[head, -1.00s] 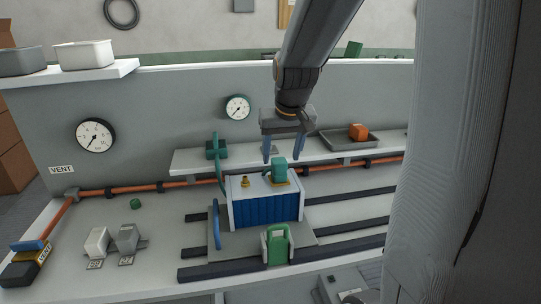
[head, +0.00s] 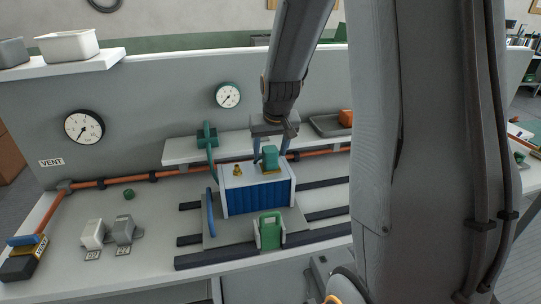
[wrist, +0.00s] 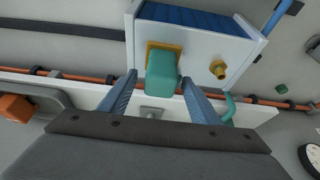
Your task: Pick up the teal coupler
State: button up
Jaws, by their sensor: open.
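The teal coupler (head: 270,157) is a rounded block standing upright on a yellow base on top of the white and blue box (head: 257,196). It also shows in the wrist view (wrist: 162,72). My gripper (head: 271,152) is open, its blue fingers pointing down at the coupler. In the wrist view my gripper (wrist: 160,80) has one finger on each side of the coupler, with gaps visible on both sides. Whether the fingertips are level with the coupler is hard to tell.
A brass fitting (head: 237,170) stands on the box beside the coupler. A teal valve-like part (head: 207,138) with a curved hose is at the shelf. A tray (head: 328,126) with an orange block (head: 346,118) is on the right. A green clamp (head: 270,232) stands in front.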

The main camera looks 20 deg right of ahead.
aim_at(270, 149)
jog(key=shift+c, duration=0.4)
jog(key=c, duration=1.2)
notch_tip(270, 149, up, 10)
jog(key=shift+b, duration=1.25)
